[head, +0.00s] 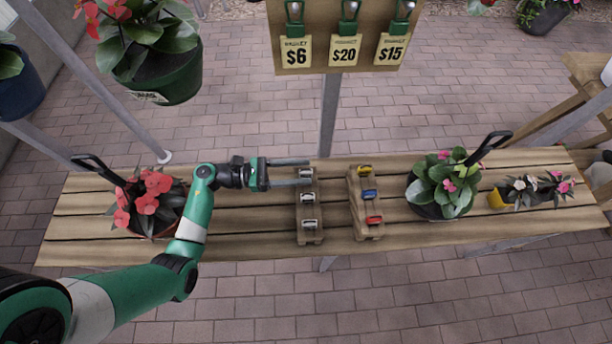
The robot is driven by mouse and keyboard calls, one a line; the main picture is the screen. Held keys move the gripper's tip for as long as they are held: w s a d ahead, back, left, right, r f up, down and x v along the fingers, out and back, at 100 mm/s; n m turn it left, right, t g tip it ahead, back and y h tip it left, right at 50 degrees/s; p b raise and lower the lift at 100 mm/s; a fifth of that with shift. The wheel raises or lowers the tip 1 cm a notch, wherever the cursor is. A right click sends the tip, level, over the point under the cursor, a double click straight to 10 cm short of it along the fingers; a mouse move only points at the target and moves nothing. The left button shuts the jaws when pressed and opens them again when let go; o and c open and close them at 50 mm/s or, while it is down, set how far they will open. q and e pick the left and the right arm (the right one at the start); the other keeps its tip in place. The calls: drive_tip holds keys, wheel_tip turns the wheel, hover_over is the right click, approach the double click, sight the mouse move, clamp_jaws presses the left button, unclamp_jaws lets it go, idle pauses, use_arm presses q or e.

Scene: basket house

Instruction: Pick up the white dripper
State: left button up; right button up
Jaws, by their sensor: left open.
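Several small white pieces sit in a column on the left wooden rack: a top one (306,173), a middle one (308,196) and a bottom one (310,224). They fit the white dripper best, but they are too small to tell their exact form. My left gripper (309,172) reaches in from the left. Its two fingers are apart at the rack's far end, one on each side of the top white piece in the picture. I cannot tell whether they touch it. My right gripper does not show.
A second wooden rack (358,205) holds yellow, blue and red pieces. Potted plants stand on the slatted table (250,232), left (148,202) and right (441,185). A price board (335,62) stands behind; a green pot (165,78) hangs at upper left.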

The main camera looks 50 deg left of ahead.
use_arm(q)
drive_tip(key=b+x, duration=0.1)
drive_tip(key=x, duration=0.4)
drive_tip(key=shift+r, duration=0.1)
clamp_jaws()
